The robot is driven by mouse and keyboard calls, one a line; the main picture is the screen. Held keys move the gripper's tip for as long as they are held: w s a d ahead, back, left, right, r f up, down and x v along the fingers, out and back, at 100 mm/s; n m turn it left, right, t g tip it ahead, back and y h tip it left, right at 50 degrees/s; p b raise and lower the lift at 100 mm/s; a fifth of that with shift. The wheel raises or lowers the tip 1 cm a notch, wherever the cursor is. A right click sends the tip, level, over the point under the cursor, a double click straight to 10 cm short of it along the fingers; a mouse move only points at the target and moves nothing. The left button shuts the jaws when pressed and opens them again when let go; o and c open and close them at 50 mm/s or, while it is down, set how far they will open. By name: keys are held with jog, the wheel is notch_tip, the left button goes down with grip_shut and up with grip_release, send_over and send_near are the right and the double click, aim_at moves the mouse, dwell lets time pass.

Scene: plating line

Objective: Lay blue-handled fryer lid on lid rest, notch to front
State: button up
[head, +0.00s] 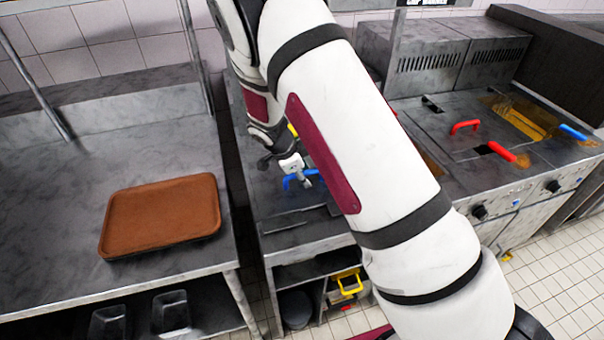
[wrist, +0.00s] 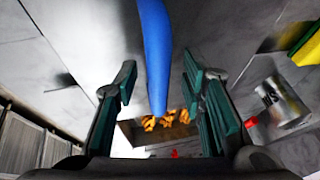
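A blue handle (head: 300,179) shows below my wrist in the head view, over the grey counter between the tray table and the fryers. In the wrist view the blue handle (wrist: 156,55) runs down between the fingers of my gripper (wrist: 160,85). The fingers are apart, with gaps on both sides of the handle. The plate under the handle, its notch and the lid rest cannot be made out clearly; my arm covers part of that area. Another blue handle (head: 573,132) lies at the right fryer.
A brown tray (head: 160,215) lies on the left steel table. Red handles (head: 465,127) stand on the fryer top at right. The wrist view shows a can (wrist: 281,103), a yellow-green block (wrist: 304,45) and an opening with golden food (wrist: 168,120).

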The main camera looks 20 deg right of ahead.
jog(key=s+a+r+n+y, duration=0.15)
jog(key=s+r, duration=0.25)
jog(key=r, duration=0.6)
jog(key=s+a+r+n, duration=0.15)
jog(key=s+r, duration=0.25)
jog(key=r, duration=0.6)
jog(key=s+d+r+n+t+y, duration=0.1)
jog(key=s+r+n, duration=0.6)
jog(key=s, duration=0.5)
jog(key=s+d+r+n+t+y, duration=0.2)
jog(key=s+r+n, duration=0.4)
jog(key=s, duration=0.6)
jog(key=shift+r+n, duration=0.4)
jog(key=shift+n, duration=0.8)
jog(key=shift+d, duration=0.1)
jog(key=shift+c, duration=0.4)
